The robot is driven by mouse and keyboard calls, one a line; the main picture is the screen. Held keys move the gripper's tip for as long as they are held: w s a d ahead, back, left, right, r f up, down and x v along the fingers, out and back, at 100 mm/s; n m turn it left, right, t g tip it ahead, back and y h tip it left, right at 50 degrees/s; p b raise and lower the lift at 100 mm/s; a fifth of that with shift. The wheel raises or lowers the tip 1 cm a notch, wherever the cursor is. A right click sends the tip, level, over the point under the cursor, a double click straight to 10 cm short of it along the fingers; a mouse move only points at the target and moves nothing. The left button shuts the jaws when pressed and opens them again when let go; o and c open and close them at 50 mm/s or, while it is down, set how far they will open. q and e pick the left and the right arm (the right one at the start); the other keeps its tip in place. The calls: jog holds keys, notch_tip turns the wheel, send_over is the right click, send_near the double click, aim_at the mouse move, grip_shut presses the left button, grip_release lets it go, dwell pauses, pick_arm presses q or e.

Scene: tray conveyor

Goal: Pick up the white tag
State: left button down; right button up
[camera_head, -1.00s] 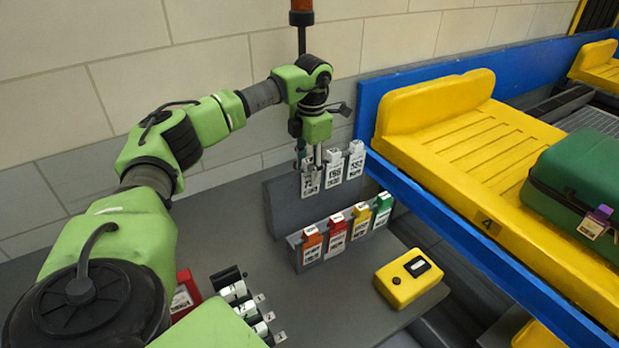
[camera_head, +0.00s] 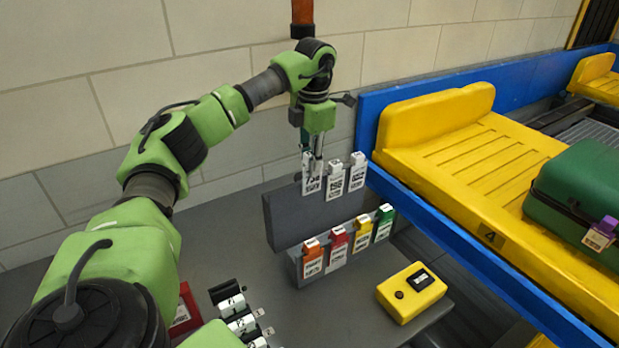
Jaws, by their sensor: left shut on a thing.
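Three white tags hang in a row at the top of a grey rack, beside the blue conveyor side. My left gripper (camera_head: 314,162) points down and is shut on the leftmost white tag (camera_head: 312,184), at its top end. This tag sits close beside the middle white tag (camera_head: 335,184) and slightly overlaps it in view. The right white tag (camera_head: 357,174) hangs apart from the gripper. The fingers partly hide the held tag's top, and I cannot tell whether it still touches the rack. My right gripper does not show.
The grey rack (camera_head: 284,222) has orange (camera_head: 312,260), red (camera_head: 336,246), yellow (camera_head: 363,234) and green (camera_head: 383,224) tags on its lower row. A yellow box (camera_head: 411,293) lies in front. A yellow tray (camera_head: 440,150) with a green suitcase (camera_head: 580,185) stands right.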

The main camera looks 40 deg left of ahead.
pick_arm(q)
jog(key=shift+d+r, duration=0.2)
jog(key=shift+r, duration=0.7)
jog(key=s+d+b, duration=0.3)
jog(key=s+d, duration=0.1)
jog(key=d, duration=0.9)
jog(key=shift+d+b, duration=0.15)
jog(key=shift+b, duration=0.25)
jog(key=shift+f, duration=0.1)
notch_tip(320, 180, up, 7)
jog(key=p, duration=0.6)
jog(key=shift+f+p, duration=0.2)
jog(key=shift+p, duration=0.15)
jog(key=shift+f, duration=0.1)
